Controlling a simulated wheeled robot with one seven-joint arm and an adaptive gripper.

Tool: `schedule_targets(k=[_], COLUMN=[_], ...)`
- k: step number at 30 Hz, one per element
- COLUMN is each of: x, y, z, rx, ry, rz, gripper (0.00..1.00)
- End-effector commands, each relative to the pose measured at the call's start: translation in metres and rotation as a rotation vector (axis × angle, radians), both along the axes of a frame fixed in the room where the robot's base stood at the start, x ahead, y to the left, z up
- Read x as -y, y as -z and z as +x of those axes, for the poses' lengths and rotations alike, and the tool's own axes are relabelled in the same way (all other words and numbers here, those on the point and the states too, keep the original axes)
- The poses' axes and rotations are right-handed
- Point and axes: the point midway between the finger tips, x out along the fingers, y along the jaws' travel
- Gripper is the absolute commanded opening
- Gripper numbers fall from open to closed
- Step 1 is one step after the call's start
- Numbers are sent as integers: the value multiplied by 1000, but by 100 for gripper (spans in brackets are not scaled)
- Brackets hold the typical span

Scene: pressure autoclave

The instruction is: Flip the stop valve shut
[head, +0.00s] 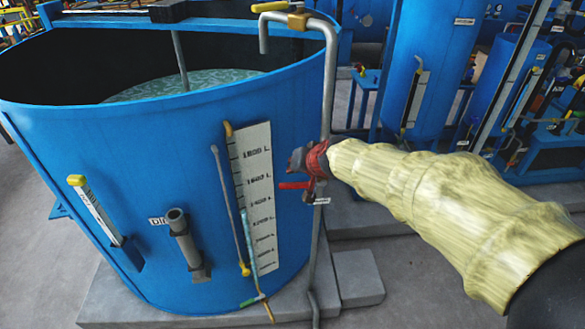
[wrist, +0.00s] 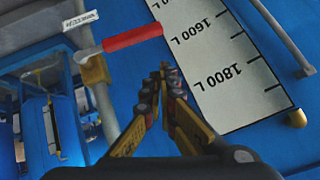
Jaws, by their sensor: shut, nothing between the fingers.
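A valve with a red lever (head: 295,185) sits on a thin grey vertical pipe in front of the blue tank. In the wrist view the red lever (wrist: 132,38) points crosswise to the pipe, from a brass valve body (wrist: 94,70). A small white label (wrist: 80,20) is beside it. My gripper (head: 296,160) is just above the lever in the head view. In the wrist view my gripper (wrist: 168,78) has its fingertips together, empty, with a small picture gap to the lever. The head view partly hides the valve body behind my gripper.
The blue open tank (head: 120,150) carries a white litre scale (head: 255,200) close to my gripper. A second valve with a yellow lever (head: 270,7) is at the top of the pipe (head: 329,85). A grey block (head: 358,278) lies at the pipe's foot.

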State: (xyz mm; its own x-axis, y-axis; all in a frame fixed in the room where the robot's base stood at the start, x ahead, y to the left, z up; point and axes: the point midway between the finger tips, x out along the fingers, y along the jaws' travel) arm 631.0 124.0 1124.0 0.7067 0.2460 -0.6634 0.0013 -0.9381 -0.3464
Motion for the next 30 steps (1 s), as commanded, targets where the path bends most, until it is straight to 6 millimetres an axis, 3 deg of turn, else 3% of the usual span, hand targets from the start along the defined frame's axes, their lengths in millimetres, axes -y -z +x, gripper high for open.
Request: schedule_targets(k=[3,10,30], x=[0,1,1], y=[-22,-45,-51], z=[-19,-44,-53], rx=[1,1,-2], ry=[0,1,2], rz=[1,1,1], gripper=[0,0,0])
